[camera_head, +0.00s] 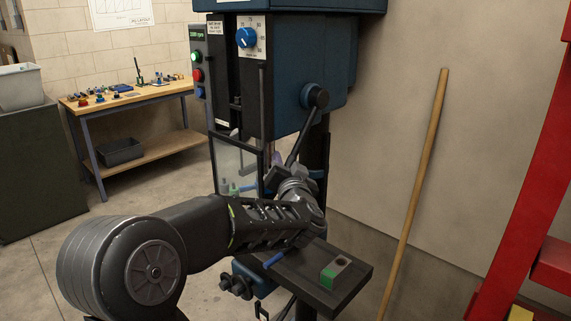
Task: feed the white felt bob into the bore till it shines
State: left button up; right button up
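A blue drill press (290,85) stands in the middle. A block (336,272) with a dark round bore in its top and a green face sits on the dark machine table (355,287), right of my forearm. A dark feed lever (300,140) slants down-left from the press's right side. My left arm reaches across from the left, and my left gripper (278,168) is at the lever's lower end. Its fingers are small and partly covered, so whether they grip the lever is unclear. I cannot make out the white felt bob. My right gripper is out of view.
The press has a blue dial (246,37), a lit green button (196,56) and a red button (197,75). A wooden pole (415,190) leans on the wall at right, near a red frame (530,190). A workbench (135,97) with small parts stands behind left.

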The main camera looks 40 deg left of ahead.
pick_arm(q)
grip_shut()
dwell(1.1)
